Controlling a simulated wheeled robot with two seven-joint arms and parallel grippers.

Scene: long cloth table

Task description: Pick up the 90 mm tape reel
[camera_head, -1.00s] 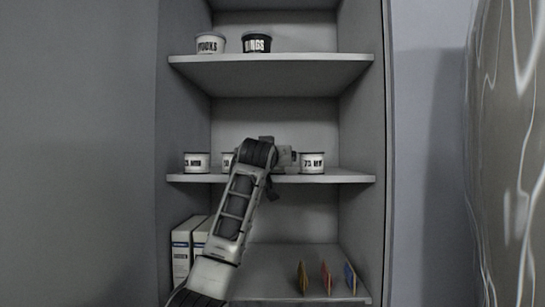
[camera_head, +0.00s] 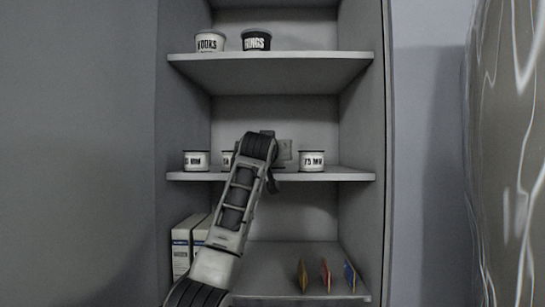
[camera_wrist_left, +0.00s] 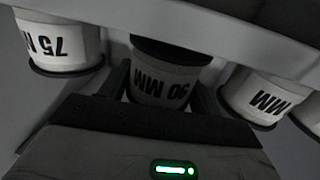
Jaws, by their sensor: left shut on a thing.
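The 90 mm tape reel (camera_wrist_left: 160,85), a pale round reel with a dark top and the label "90 MM", shows upside down in the left wrist view. My left gripper (camera_wrist_left: 165,98) is shut on it, with a finger on each side. In the head view my left wrist (camera_head: 258,148) is in front of the middle shelf and hides this reel. Part of the gripper (camera_head: 284,150) shows just right of the wrist. My right gripper is in neither view.
The 75 mm reel (camera_head: 312,161) stands on the middle shelf (camera_head: 340,175), right of my wrist. Another reel (camera_head: 196,161) and a partly hidden one (camera_head: 227,160) stand left. Two tubs (camera_head: 210,41) (camera_head: 256,40) sit above. Boxes (camera_head: 182,245) and thin coloured items (camera_head: 326,276) are below.

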